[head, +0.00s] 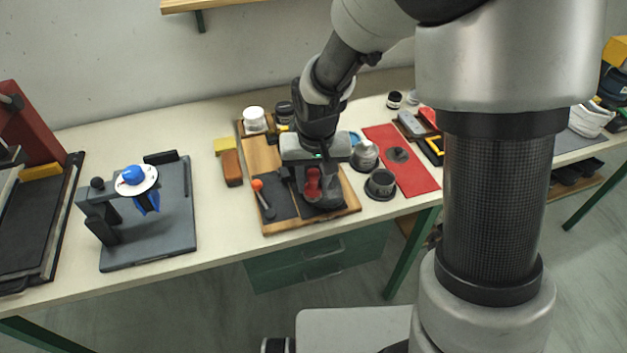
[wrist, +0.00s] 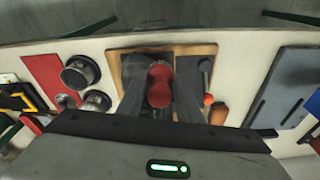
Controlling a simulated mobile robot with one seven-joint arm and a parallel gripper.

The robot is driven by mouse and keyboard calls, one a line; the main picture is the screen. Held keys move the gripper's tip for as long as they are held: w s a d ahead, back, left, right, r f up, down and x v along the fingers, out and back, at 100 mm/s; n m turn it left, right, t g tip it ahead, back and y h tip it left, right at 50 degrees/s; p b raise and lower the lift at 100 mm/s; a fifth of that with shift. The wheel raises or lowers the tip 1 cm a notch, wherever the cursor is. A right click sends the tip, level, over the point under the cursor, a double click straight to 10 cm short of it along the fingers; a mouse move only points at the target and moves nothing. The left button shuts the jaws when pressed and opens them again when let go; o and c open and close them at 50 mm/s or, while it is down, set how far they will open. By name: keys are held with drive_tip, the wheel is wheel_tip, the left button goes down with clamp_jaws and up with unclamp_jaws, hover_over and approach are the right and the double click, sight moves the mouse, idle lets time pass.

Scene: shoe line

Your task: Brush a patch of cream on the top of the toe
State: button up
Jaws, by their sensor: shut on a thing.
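My gripper (head: 312,172) points down over the wooden board (head: 355,207) and is shut on a red, rounded thing (head: 312,184), perhaps a brush handle. In the wrist view the red thing (wrist: 160,86) sits between my two dark fingers (wrist: 160,104). Its lower end is hidden, so I cannot tell whether it touches the dark surface below. Next to it on the board lies a dark stick with an orange end (head: 258,187). I cannot make out a shoe toe or a cream patch.
Dark round tins (head: 380,184) and a grey-topped pot (head: 364,155) stand close right of the board, beside a red mat (head: 415,180). A brown block (head: 231,167) lies to the left. The table between is clear.

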drive_tip(key=shift+w+a+f+b, duration=0.1)
drive_tip(key=shift+w+f+b, duration=0.2)
drive_tip(key=shift+f+b, duration=0.35)
idle(0.5)
drive_tip(key=shift+w+d+r+p, duration=0.15)
drive_tip(key=shift+w+d, duration=0.2)
drive_tip(key=shift+d, duration=0.95)
drive_tip(key=shift+w+d+f+p, duration=0.15)
drive_tip(key=shift+w+d, duration=0.2)
drive_tip(key=shift+d, duration=0.95)
drive_tip(key=shift+s+a+b, duration=0.2)
drive_tip(key=shift+a, duration=0.35)
drive_tip(key=shift+s+a+b, duration=0.15)
drive_tip(key=shift+a, duration=0.35)
drive_tip(key=shift+s+a+r, duration=0.1)
drive_tip(key=shift+s+a, duration=0.15)
drive_tip(key=shift+a, duration=0.55)
drive_tip(key=shift+s+a+r, duration=0.1)
drive_tip(key=shift+s+a, duration=0.1)
drive_tip(key=shift+a, duration=0.55)
